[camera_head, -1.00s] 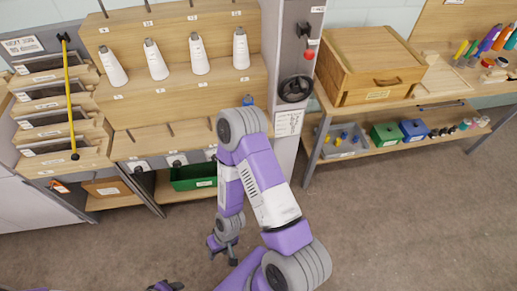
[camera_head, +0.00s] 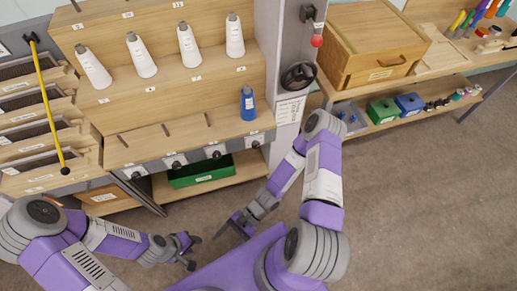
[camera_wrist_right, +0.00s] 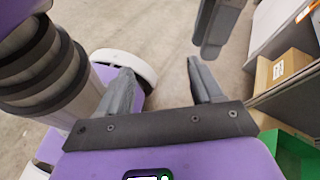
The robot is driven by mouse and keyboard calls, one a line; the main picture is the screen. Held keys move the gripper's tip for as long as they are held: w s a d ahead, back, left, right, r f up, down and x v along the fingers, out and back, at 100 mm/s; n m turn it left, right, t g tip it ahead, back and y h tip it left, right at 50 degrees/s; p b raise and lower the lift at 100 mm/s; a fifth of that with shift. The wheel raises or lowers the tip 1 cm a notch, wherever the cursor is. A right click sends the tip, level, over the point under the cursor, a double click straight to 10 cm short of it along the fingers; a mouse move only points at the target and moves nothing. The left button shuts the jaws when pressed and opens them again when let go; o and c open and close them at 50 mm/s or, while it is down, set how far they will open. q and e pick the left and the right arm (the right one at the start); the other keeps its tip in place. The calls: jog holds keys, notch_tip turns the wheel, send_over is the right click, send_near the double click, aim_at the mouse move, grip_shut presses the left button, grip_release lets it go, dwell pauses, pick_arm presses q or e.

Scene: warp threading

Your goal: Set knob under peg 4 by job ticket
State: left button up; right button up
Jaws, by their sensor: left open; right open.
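Several dark knobs on white plates line the front edge of the lowest wooden step in the head view. The rightmost knob (camera_head: 255,142) sits below the peg position holding a blue cone (camera_head: 248,104); its pointer setting is too small to read. A white sheet (camera_head: 290,108) hangs on the grey post, its text unreadable; I cannot tell whether it is the job ticket. My right gripper (camera_head: 234,232) is open and empty, low in front of the rack; it also shows in the right wrist view (camera_wrist_right: 163,90). My left gripper (camera_head: 193,252) is open and empty, left of it.
White cones (camera_head: 190,46) stand on the upper step. A green bin (camera_head: 203,171) sits on the shelf under the knobs. A handwheel (camera_head: 298,77) and red-knobbed lever (camera_head: 316,41) are on the post. A wooden box (camera_head: 370,50) stands right. Floor at right is clear.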

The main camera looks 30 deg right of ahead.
aim_at(257, 147)
jog(key=w+d+r+m+t, duration=0.2)
jog(key=w+d+m+t, duration=0.1)
jog(key=w+m+t, duration=0.45)
jog(key=w+d+r+m+t, duration=0.1)
jog(key=w+d+m+t, duration=0.1)
jog(key=w+m+t, duration=0.5)
jog(key=w+d+f+m+t+h, duration=0.3)
jog(key=d+m+h, duration=0.3)
jog(key=d+h, duration=0.4)
jog(key=w+d+f+m+t+h, duration=0.25)
jog(key=d+m+h, duration=0.4)
jog(key=d, duration=0.45)
jog(key=shift+h, duration=0.55)
jog(key=b+x, duration=0.1)
jog(key=x, duration=0.2)
jog(key=b+x, duration=0.1)
jog(key=x, duration=0.2)
jog(key=shift+w+d+f, duration=0.15)
jog(key=shift+w+d, duration=0.05)
jog(key=shift+d, duration=0.1)
jog(key=shift+w+d, duration=0.15)
jog(key=shift+w, duration=0.35)
jog(key=shift+c, duration=0.2)
